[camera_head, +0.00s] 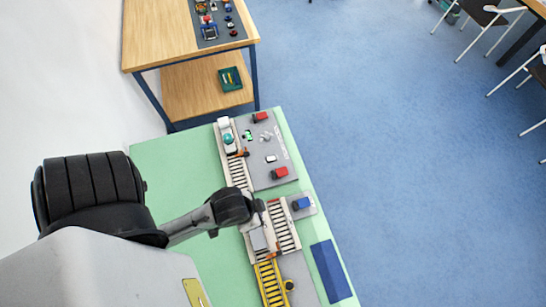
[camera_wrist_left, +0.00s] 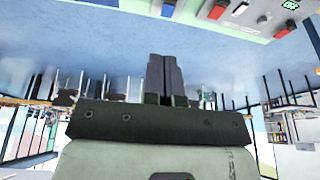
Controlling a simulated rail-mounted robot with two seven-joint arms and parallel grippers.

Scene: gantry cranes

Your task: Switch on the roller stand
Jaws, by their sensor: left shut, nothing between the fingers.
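Several roller sections sit on the green table (camera_head: 165,160). A white-framed one (camera_head: 283,228) is in the middle, another (camera_head: 237,173) is farther back, and a yellow-framed one (camera_head: 270,283) is in front. A blue block (camera_head: 301,203), possibly a switch, sits on a small grey plate right of the middle rollers. I cannot tell which section is the roller stand. My left gripper (camera_head: 259,206) is beside the middle rollers, its fingers barely visible. In the left wrist view its fingers (camera_wrist_left: 163,76) are shut and empty. My right gripper is not in view.
A grey board (camera_head: 266,150) with red blocks lies behind. A dark blue flat piece (camera_head: 331,270) lies at the front right. A wooden table (camera_head: 185,35) stands at the back left. Chairs stand at the far right. The blue floor (camera_head: 400,170) right of the green table is clear.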

